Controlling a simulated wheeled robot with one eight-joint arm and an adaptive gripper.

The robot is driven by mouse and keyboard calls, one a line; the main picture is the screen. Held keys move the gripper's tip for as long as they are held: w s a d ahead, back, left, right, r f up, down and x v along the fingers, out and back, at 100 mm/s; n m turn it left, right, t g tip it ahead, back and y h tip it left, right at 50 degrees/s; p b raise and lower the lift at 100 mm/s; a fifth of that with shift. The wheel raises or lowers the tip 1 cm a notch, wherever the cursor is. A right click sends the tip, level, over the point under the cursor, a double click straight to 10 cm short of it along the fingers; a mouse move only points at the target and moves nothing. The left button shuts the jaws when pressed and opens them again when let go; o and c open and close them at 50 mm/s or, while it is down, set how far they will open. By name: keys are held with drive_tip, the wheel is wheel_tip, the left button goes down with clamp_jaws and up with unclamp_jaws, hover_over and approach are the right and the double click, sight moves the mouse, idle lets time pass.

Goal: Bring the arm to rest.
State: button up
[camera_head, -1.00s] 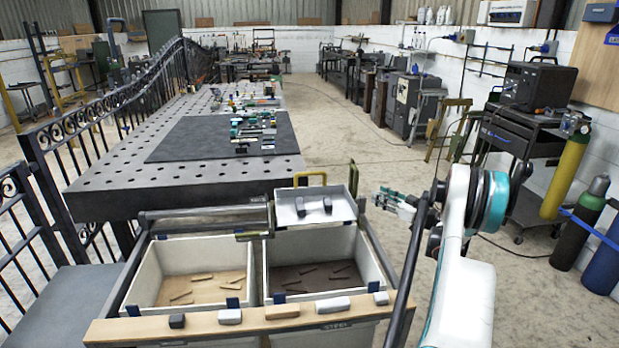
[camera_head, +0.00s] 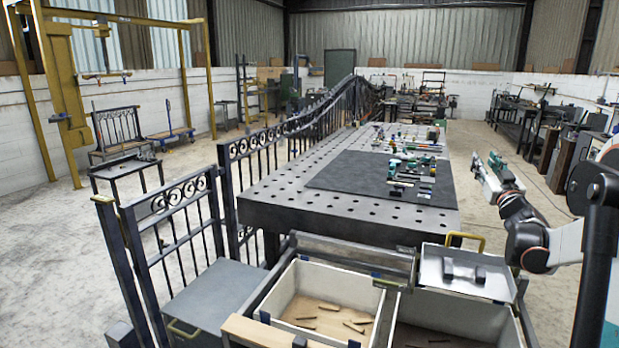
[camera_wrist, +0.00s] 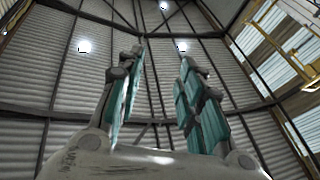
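My arm shows at the right edge in the head view, with its upper part bent and raised. My gripper (camera_head: 483,163) is at its end, in the air to the right of the perforated table. In the wrist view, the two teal-padded fingers of my gripper (camera_wrist: 163,57) stand apart with an empty gap between them. They point up toward the metal roof and lamps. Nothing is held.
A perforated steel table (camera_head: 330,213) with a dark mat (camera_head: 340,178) and small tools stands ahead. Two bins (camera_head: 350,280) and a metal tray (camera_head: 490,278) are in front. A scrolled iron gate (camera_head: 190,225) runs along the left. Open floor (camera_head: 60,270) lies far left.

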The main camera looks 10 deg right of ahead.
drive_tip(key=a+r+m+g+h, duration=0.1)
drive_tip(key=a+r, duration=0.4)
drive_tip(key=a, duration=0.3)
drive_tip(key=s+a+f+n+g+y+p, duration=0.15)
drive_tip(key=s+a, duration=0.25)
drive_tip(key=a, duration=0.8)
drive_tip(key=s+a+r+g+y, duration=0.1)
drive_tip(key=s+a+g+y, duration=0.15)
drive_tip(key=a, duration=0.95)
drive_tip(key=s+a+f+g+b, duration=0.1)
drive_tip(key=s+a+f+g, duration=0.2)
drive_tip(key=s+f, duration=0.5)
drive_tip(key=s+a+f+g+y+b, duration=0.1)
drive_tip(key=s+a+f+g, duration=0.2)
drive_tip(key=s, duration=1.1)
drive_tip(key=s+a+f+n+g+y+b, duration=0.1)
drive_tip(key=s+a+f+g, duration=0.1)
drive_tip(key=s+a+f, duration=0.5)
drive_tip(key=s+f, duration=0.4)
drive_tip(key=f, duration=0.2)
drive_tip(key=shift+f+g, duration=0.25)
drive_tip(key=shift+g, duration=0.15)
